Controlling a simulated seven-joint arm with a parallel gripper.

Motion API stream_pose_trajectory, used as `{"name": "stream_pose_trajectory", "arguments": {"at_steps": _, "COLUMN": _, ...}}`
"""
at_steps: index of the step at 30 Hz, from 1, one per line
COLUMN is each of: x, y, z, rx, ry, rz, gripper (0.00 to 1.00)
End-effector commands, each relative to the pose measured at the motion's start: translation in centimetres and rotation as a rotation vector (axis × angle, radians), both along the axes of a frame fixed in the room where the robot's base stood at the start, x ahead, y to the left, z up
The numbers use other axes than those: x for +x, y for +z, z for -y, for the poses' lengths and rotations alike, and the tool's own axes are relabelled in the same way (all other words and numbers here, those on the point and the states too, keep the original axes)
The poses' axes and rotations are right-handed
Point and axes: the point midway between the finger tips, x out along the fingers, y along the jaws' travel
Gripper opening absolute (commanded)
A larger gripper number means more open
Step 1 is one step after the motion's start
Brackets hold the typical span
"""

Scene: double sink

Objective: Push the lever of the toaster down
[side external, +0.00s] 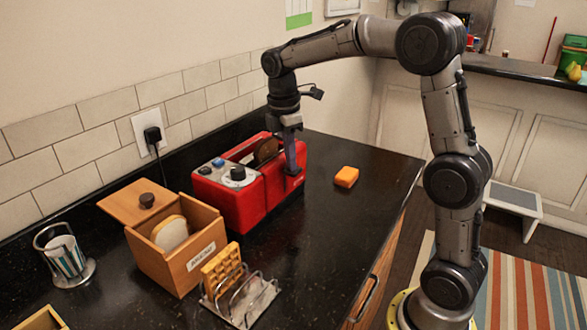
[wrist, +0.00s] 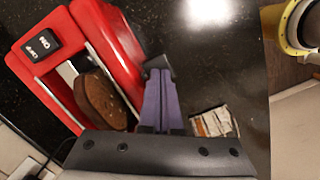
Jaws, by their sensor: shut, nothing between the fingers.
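The red toaster (side external: 232,205) stands on the dark counter near the tiled wall, and its red body and slot also show in the wrist view (wrist: 85,20). A dark brown slice of bread (wrist: 102,98) sticks up in the slot. My gripper (side external: 293,170) points down at the toaster's right end, its fingers shut with nothing between them. In the wrist view the purple fingers (wrist: 160,100) lie just beside the toaster's end wall. A dark piece shows at their tips; I cannot tell whether it is the lever. Contact is also unclear.
An orange block (side external: 346,177) lies right of the toaster. A wooden bread box (side external: 178,255) and a wire rack (side external: 240,300) with a waffle stand in front. A metal holder (side external: 64,255) is at left. A black plug (side external: 152,135) sits in the wall.

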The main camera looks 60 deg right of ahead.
Motion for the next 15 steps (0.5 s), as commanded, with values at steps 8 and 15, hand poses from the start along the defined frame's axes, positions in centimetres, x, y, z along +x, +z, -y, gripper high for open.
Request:
{"name": "stream_pose_trajectory", "arguments": {"at_steps": 8, "x": -0.1, "y": -3.1, "z": 0.0, "rx": 0.001, "ry": 0.001, "rz": -0.003, "gripper": 0.00}}
{"name": "stream_pose_trajectory", "arguments": {"at_steps": 15, "x": 0.0, "y": -4.5, "z": 0.0, "rx": -0.001, "ry": 0.000, "rz": 0.001, "gripper": 0.00}}
